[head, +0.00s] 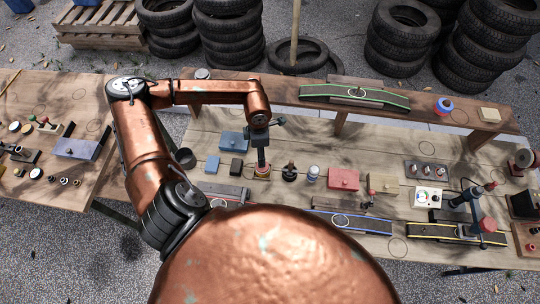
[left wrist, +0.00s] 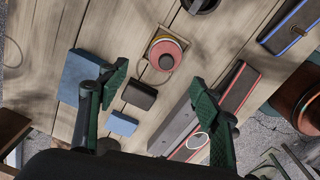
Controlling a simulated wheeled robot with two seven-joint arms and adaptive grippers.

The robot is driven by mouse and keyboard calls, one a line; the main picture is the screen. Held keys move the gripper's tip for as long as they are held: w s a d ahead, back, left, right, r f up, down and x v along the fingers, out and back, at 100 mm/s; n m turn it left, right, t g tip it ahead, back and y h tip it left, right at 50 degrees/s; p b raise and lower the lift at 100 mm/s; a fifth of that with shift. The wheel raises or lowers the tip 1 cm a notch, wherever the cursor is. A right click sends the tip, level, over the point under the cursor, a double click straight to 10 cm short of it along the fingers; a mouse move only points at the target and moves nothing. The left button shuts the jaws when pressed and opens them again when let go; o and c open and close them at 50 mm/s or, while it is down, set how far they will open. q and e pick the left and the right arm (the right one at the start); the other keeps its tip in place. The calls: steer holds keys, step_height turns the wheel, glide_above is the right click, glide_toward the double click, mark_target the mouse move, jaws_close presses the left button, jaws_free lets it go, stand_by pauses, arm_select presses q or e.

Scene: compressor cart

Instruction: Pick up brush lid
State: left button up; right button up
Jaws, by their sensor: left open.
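A round red-topped piece with a pale yellow rim, which may be the brush lid, sits on a small square wooden base in the left wrist view (left wrist: 165,54). It also shows in the head view (head: 262,171), partly covered by my gripper. My left gripper (head: 262,157) points down above it. The round piece lies just beyond the fingertips. The exact height gap cannot be told. My right gripper is not in view.
A blue block (left wrist: 83,77), a dark block (left wrist: 140,94) and a smaller blue block (left wrist: 123,123) stand nearby on the workbench. A dark knobbed piece (head: 289,173) and a red box (head: 343,179) stand to the right. A raised shelf (head: 230,79) runs behind.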

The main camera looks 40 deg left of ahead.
arm_select(q)
step_height(320, 180, down, 2)
steer(key=shift+d+f, duration=0.1)
steer(key=shift+f, duration=0.1)
steer(key=f, duration=0.2)
steer(key=f+p, duration=0.1)
steer(key=f, duration=0.1)
steer(key=shift+s+d, duration=0.2)
steer(key=shift+d, duration=0.2)
steer(key=shift+f, duration=0.55)
steer(key=c, duration=0.5)
steer(key=shift+s, duration=0.1)
jaws_close()
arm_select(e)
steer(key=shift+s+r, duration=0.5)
